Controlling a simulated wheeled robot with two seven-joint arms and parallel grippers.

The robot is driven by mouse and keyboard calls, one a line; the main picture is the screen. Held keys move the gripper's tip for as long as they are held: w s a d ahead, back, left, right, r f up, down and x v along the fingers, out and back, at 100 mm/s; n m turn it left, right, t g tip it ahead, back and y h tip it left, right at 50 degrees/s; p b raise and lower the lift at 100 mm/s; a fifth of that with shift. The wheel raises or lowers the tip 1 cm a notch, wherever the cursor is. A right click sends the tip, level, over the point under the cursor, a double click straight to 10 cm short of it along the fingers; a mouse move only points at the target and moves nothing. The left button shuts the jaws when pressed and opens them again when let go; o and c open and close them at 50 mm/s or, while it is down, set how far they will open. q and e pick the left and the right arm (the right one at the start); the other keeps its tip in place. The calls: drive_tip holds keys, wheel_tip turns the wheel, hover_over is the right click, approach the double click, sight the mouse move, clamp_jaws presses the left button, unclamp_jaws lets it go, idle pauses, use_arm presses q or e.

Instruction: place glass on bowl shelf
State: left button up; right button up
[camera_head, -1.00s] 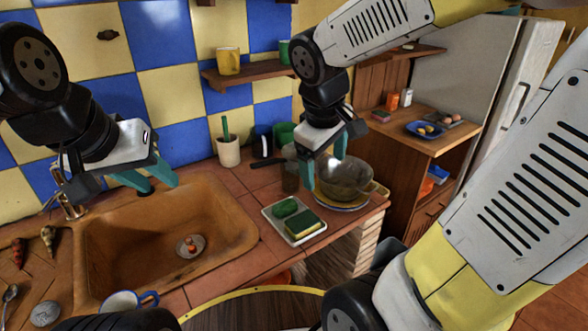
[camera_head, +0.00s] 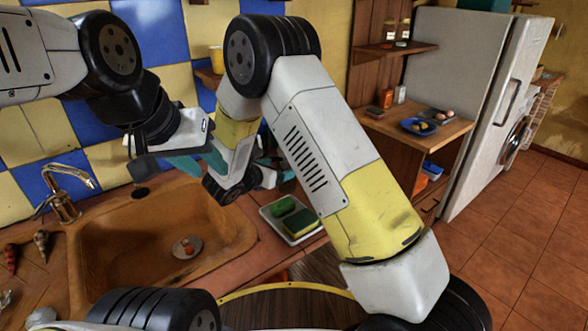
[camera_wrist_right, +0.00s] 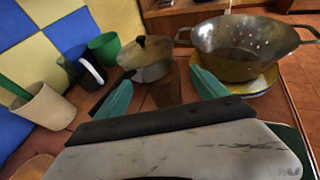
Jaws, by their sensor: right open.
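A brownish see-through glass (camera_wrist_right: 167,92) stands on the tiled counter in the right wrist view, between and just beyond my right fingertips. My right gripper (camera_wrist_right: 160,76) is open with its teal fingers apart; I cannot tell whether they touch the glass. In the head view my right gripper (camera_head: 268,176) is low over the counter, mostly behind my arm, and the glass is hidden. My left gripper (camera_head: 198,163) hangs above the sink, its fingers apart and empty. A wooden wall shelf (camera_head: 208,78) shows partly behind my arm. Another shelf (camera_head: 396,48) holds jars. Which one is the bowl shelf is unclear.
A metal colander (camera_wrist_right: 240,45) and a lidded pot (camera_wrist_right: 146,58) stand close beyond the glass. A white cup (camera_wrist_right: 42,106) and a green cup (camera_wrist_right: 104,46) are left. A sponge tray (camera_head: 291,220) sits beside the sink (camera_head: 95,262). A cabinet (camera_head: 440,137) holds a blue plate (camera_head: 418,126).

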drive_tip(key=x, duration=0.8)
drive_tip(key=shift+r, duration=0.15)
drive_tip(key=shift+s, duration=0.1)
drive_tip(key=c, duration=1.6)
drive_tip(key=shift+r, duration=0.15)
drive_tip(key=shift+c, duration=0.8)
